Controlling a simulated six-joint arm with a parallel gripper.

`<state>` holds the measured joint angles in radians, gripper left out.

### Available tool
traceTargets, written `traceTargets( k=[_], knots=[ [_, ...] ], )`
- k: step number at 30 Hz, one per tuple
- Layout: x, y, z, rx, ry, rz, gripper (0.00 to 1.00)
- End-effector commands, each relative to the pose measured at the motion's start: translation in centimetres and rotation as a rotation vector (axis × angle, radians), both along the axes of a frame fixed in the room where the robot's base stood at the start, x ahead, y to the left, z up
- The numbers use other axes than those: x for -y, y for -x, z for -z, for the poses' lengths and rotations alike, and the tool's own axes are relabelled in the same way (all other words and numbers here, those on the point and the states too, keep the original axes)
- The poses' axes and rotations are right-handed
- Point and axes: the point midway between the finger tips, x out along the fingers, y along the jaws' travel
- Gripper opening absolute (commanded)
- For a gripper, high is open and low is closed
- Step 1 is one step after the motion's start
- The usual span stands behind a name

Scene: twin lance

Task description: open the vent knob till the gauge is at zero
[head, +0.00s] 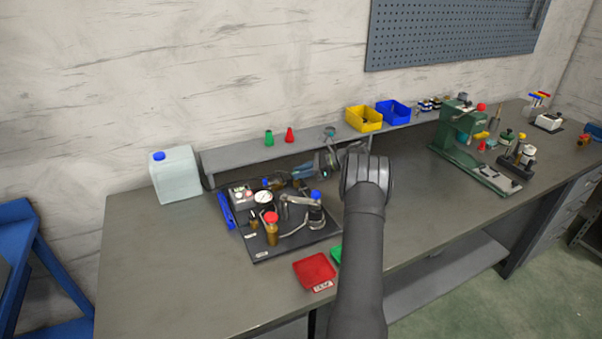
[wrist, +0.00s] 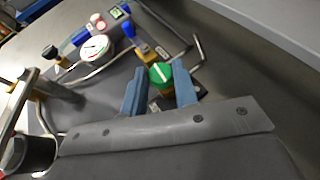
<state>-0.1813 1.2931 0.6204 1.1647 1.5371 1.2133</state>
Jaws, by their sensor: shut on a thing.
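My gripper (wrist: 161,70) has its two blue fingers on either side of a knob with a green top and a white line (wrist: 160,74), above a brass-coloured body. It is shut on this knob, which appears to be the vent knob. In the head view my gripper (head: 309,171) reaches in at the back of the black test panel (head: 262,252); I cannot make out the green knob there. The round white gauge (head: 263,197) stands on the panel; it also shows in the wrist view (wrist: 95,47). Its needle is too small to read surely.
A blue knob (wrist: 128,28) and bent metal pipes stand near the green knob. A red-capped brass part (head: 271,227) and a blue-capped cylinder (head: 315,208) stand on the panel. A red tray (head: 314,270) lies in front. The shelf (head: 235,158) runs behind.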

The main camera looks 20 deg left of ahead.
Motion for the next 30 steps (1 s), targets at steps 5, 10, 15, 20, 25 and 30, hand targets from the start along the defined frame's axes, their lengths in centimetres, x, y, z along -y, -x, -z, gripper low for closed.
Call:
traceTargets(
  k=[5, 10, 15, 20, 25, 30],
  knots=[
    [-0.01, -0.14, 0.05, 0.000, 0.000, -0.063, 0.04],
    [-0.02, -0.17, 0.04, 0.000, 0.000, -0.101, 0.04],
    [-0.03, -0.18, 0.03, -0.001, 0.000, -0.117, 0.04],
    [-0.04, -0.17, 0.03, -0.001, 0.000, -0.120, 0.04],
    [-0.04, -0.17, 0.02, -0.001, 0.000, -0.119, 0.04],
    [-0.05, -0.17, 0.01, 0.000, 0.000, -0.118, 0.48]
  ],
)
